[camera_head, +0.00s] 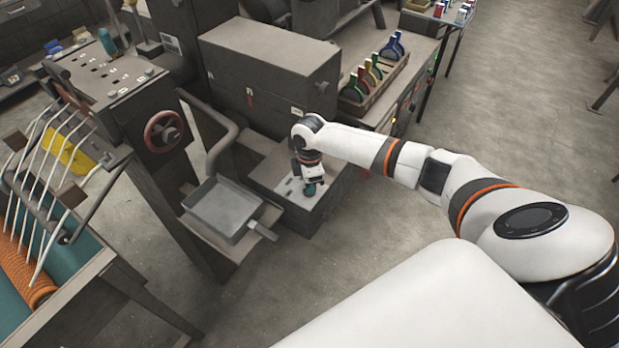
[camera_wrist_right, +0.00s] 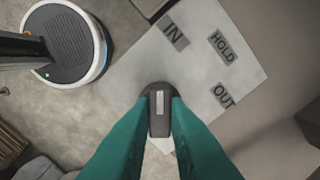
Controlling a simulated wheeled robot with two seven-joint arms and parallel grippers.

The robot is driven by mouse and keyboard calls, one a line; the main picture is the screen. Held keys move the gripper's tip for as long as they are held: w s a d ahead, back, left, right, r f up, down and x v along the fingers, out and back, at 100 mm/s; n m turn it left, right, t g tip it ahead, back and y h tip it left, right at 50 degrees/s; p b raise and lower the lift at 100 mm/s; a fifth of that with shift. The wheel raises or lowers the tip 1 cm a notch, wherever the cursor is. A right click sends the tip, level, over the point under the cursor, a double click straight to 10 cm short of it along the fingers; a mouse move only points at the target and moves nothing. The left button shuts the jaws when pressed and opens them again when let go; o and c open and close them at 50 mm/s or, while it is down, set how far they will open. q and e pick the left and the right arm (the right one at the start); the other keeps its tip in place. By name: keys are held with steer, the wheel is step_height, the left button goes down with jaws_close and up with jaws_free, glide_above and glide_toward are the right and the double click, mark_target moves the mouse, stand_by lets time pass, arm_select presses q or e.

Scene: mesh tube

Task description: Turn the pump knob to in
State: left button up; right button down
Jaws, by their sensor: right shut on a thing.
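The pump knob (camera_wrist_right: 159,124) is a dark grey piece with a pale stripe along it, seen in the right wrist view. My right gripper (camera_wrist_right: 160,100) has its teal fingers shut on the knob, one on each side. The stripe points up in that view, closer to the IN label (camera_wrist_right: 174,33) than to the HOLD label (camera_wrist_right: 223,46) or the OUT label (camera_wrist_right: 223,95). In the head view, my right gripper (camera_head: 312,188) reaches down to the top of a low grey box (camera_head: 283,193); the knob is hidden there. My left gripper is not in view.
A grey pan (camera_head: 222,208) with a handle stands left of the low box. A red handwheel (camera_head: 164,131) and a bent pipe are further left. Open floor lies in front.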

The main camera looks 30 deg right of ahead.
steer(key=shift+w+r, duration=0.1)
stand_by(0.5)
steer(key=c, duration=1.4)
jaws_free()
step_height(320, 180, up, 12)
steer(key=b, duration=0.2)
